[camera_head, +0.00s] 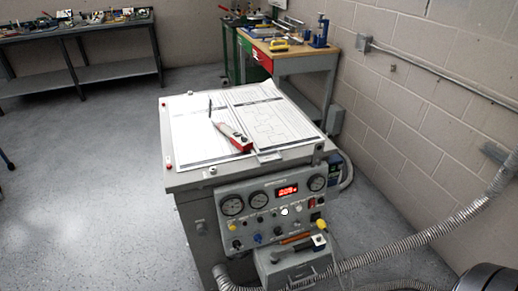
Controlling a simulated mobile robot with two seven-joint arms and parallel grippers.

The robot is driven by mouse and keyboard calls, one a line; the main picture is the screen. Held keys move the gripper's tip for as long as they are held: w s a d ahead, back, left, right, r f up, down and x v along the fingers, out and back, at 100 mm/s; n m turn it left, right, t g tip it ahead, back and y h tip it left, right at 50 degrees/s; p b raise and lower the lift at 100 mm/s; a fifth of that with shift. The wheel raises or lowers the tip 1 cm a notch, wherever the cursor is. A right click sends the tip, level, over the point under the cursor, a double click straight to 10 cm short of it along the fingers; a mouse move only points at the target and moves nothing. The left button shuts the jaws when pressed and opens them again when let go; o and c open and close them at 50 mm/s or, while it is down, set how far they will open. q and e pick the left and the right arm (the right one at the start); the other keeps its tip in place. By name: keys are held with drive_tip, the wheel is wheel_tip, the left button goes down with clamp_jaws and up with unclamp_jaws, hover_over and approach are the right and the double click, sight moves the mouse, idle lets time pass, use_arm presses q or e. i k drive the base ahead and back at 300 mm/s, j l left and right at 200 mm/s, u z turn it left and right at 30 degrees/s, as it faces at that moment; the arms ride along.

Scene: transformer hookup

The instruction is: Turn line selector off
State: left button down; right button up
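A grey test cabinet (190,205) stands in the middle of the view. Its sloped front control panel (270,213) carries several round gauges, a lit red digital display (288,190), and small knobs, switches and coloured sockets. A blue knob or socket (258,238) and a yellow one (233,227) show near its lower left. Which control is the line selector, and its position, is too small to tell. Neither of my grippers is in view.
Paper sheets (190,130) and a red-and-grey tool (232,137) lie on the cabinet top. A grey box (290,262) with tools sits below the panel. Flexible conduit (420,238) runs right to the block wall. Workbenches stand behind; open floor lies left.

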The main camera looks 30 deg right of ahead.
sight(257, 238)
drive_tip(key=z, duration=1.2)
